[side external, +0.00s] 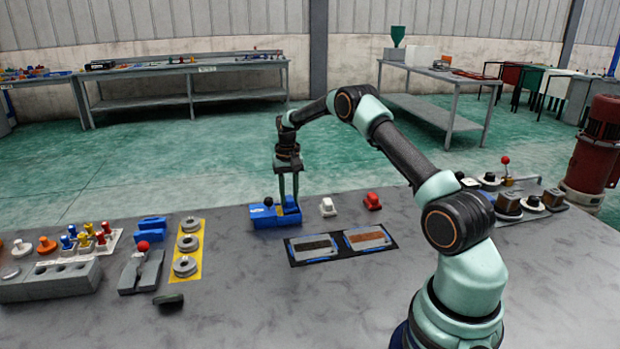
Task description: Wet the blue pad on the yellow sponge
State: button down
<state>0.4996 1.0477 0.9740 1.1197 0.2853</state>
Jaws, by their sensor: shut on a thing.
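My gripper (289,202) points straight down at the back middle of the grey table. Its fingers are shut at the right part of a small group of blue pieces. I take the blue piece between them as the blue pad (291,211); its outline merges with the blue block (264,217) beside it, which has a dark knob on top. I cannot tell whether the pad is lifted or still resting. I cannot make out a yellow sponge; a flat yellow strip (198,270) with grey rings lies to the left.
Two framed panels, one dark (314,247) and one reddish-brown (368,238), lie in front of my gripper. A white piece (328,207) and a red piece (372,201) stand to its right. A grey block with a red ball (142,246) stands left. The front middle table is clear.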

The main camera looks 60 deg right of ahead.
dwell(0.3)
jog(key=shift+r, duration=3.5)
